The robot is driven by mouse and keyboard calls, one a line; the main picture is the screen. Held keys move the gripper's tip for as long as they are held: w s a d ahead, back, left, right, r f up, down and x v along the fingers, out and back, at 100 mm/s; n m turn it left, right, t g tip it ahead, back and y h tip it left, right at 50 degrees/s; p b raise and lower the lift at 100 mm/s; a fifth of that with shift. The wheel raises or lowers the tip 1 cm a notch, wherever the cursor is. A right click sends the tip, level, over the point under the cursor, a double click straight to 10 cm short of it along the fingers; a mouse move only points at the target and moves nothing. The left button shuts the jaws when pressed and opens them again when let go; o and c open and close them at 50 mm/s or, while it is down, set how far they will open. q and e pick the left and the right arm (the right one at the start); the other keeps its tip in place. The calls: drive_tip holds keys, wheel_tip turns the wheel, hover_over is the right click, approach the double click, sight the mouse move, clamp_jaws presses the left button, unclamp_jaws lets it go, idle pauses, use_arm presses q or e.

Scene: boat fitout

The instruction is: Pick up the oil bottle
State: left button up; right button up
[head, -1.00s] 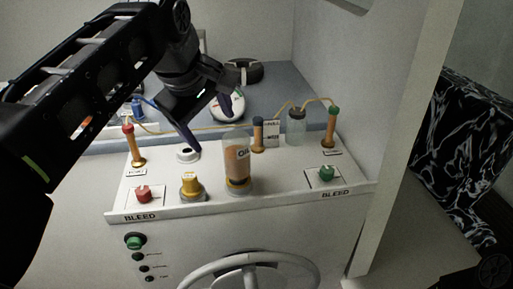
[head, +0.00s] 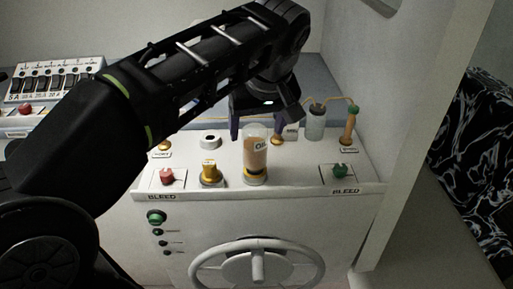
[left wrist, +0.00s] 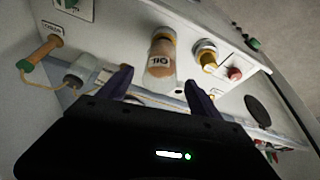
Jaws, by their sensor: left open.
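The oil bottle (head: 256,158) is a clear cylinder with orange-brown contents and an "OIL" label. It stands upright on a yellow-ringed seat on the white console top. In the left wrist view the bottle (left wrist: 160,60) lies ahead of the fingers, between their lines. My left gripper (head: 264,128) is open, its two dark fingers spread above and behind the bottle in the head view. The fingers (left wrist: 152,88) also show in the left wrist view, with nothing held between them. My right gripper is not in view.
A yellow knob (head: 210,173) and a red valve (head: 167,177) stand left of the bottle. A green valve (head: 340,171) is at the right. A clear jar (head: 315,124) with a hose stands behind. A steering wheel (head: 257,264) projects from the front.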

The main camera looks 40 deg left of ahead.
sight(257, 131)
use_arm(q)
drive_tip(key=shift+x, duration=0.75)
drive_tip(key=shift+w+a+f, duration=0.1)
drive_tip(key=shift+a+f, duration=0.05)
drive_tip(key=shift+f, duration=0.35)
drive_tip(key=shift+a+f+p, duration=0.1)
drive_tip(key=shift+f+p, duration=0.1)
drive_tip(key=shift+p, duration=0.2)
drive_tip(key=p+x, duration=0.1)
drive_tip(key=x, duration=0.3)
drive_tip(key=shift+w+f, duration=0.1)
drive_tip(key=shift+f, duration=0.05)
drive_tip(key=shift+a+f, duration=0.1)
drive_tip(key=shift+f, duration=0.1)
drive_tip(key=shift+c, duration=0.3)
